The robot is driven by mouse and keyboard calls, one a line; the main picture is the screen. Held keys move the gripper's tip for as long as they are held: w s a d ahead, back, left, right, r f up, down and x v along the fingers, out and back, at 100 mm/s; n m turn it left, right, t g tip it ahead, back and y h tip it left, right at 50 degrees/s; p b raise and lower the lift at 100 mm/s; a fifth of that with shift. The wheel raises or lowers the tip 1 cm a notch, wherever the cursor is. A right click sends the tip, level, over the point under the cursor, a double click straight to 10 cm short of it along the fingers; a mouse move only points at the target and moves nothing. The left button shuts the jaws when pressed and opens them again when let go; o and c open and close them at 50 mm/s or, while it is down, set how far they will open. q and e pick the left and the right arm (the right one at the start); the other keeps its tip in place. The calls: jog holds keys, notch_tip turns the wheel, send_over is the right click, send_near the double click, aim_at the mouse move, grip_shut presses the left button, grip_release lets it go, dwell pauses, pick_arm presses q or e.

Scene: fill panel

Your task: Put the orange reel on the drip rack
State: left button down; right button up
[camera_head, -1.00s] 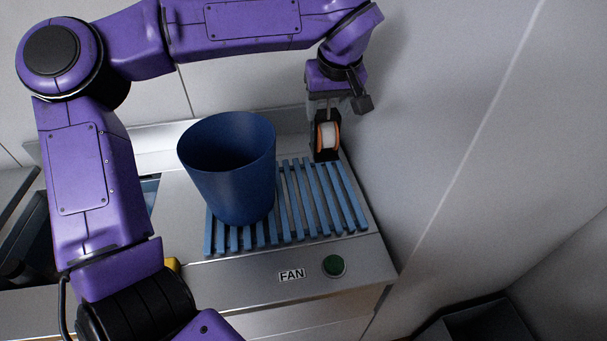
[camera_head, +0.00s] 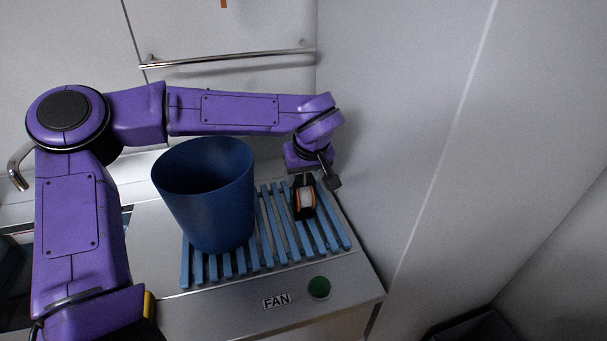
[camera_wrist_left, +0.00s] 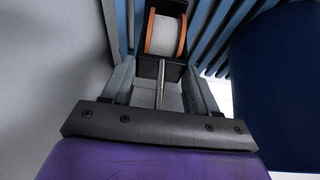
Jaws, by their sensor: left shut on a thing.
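The orange reel (camera_head: 306,200), with orange rims and a white middle, is in my left gripper (camera_head: 304,203) at the right part of the drip rack. In the left wrist view the reel (camera_wrist_left: 166,33) sits between the dark fingers (camera_wrist_left: 160,62). The drip rack (camera_head: 268,237) is a set of blue slats on the metal counter. The reel is at or just above the slats; I cannot tell whether it touches them. My right gripper is not in view.
A large blue bin (camera_head: 207,195) stands on the left part of the rack and also shows in the left wrist view (camera_wrist_left: 280,85). A wall (camera_head: 390,130) rises close on the right. A green button (camera_head: 319,288) and FAN label (camera_head: 276,300) are at the counter's front. A rail (camera_head: 230,60) is behind.

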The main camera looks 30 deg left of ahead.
pick_arm(q)
jog(key=shift+c, duration=1.5)
grip_release()
jog(key=v, duration=1.2)
jog(key=shift+s, duration=0.1)
